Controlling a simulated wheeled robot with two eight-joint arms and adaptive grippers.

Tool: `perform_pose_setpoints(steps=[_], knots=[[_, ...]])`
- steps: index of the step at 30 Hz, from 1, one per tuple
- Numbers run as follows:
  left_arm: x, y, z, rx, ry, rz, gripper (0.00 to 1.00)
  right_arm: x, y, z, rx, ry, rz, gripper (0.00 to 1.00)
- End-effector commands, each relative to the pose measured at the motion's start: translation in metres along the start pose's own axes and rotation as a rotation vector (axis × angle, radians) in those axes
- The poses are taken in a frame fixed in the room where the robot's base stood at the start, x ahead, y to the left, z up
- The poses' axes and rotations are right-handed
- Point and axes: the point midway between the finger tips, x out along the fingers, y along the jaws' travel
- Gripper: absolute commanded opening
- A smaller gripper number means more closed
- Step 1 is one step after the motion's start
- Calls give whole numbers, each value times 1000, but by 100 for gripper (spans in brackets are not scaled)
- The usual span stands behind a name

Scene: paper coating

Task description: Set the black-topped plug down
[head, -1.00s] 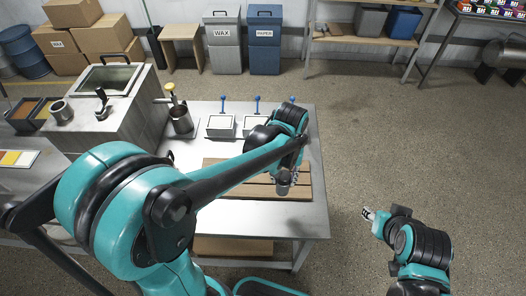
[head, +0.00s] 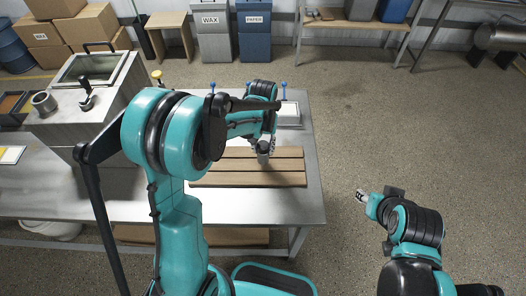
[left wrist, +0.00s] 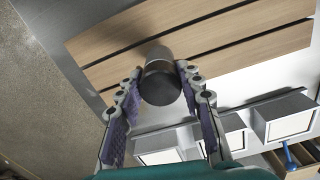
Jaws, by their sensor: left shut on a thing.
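The black-topped plug (left wrist: 160,82) is a short grey cylinder with a dark round top, seen from above in the left wrist view. My left gripper (left wrist: 159,72) is shut on it, one finger on each side. In the head view my left gripper (head: 264,155) is over the right part of the slatted wooden board (head: 225,167) on the metal table. The plug's lower end points at the slats; I cannot tell whether it touches them. My right gripper (head: 362,196) is off the table at the right, above the floor, too small to tell open or shut.
Box-shaped holders with white tops (left wrist: 290,125) stand behind the board, partly hidden by my left arm in the head view. A metal tank (head: 90,90) stands at the table's left. The board's left part and the table's front strip (head: 270,205) are clear.

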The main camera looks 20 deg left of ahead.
Motion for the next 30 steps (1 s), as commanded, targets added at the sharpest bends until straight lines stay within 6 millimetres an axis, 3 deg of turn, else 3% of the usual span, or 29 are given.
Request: perform_pose_setpoints(steps=[4, 16, 17, 19, 30], knots=[[24, 0, 0, 0, 0, 0, 2, 7, 0, 5, 0, 0, 0, 40], [30, 0, 0, 0, 0, 0, 2, 10, 0, 7, 0, 0, 0, 40], [30, 0, 0, 0, 0, 0, 42, 9, 0, 7, 0, 0, 0, 40], [29, 0, 0, 0, 0, 0, 57, 9, 0, 6, 0, 0, 0, 40], [24, 0, 0, 0, 0, 0, 57, 5, 0, 4, 0, 0, 0, 40]])
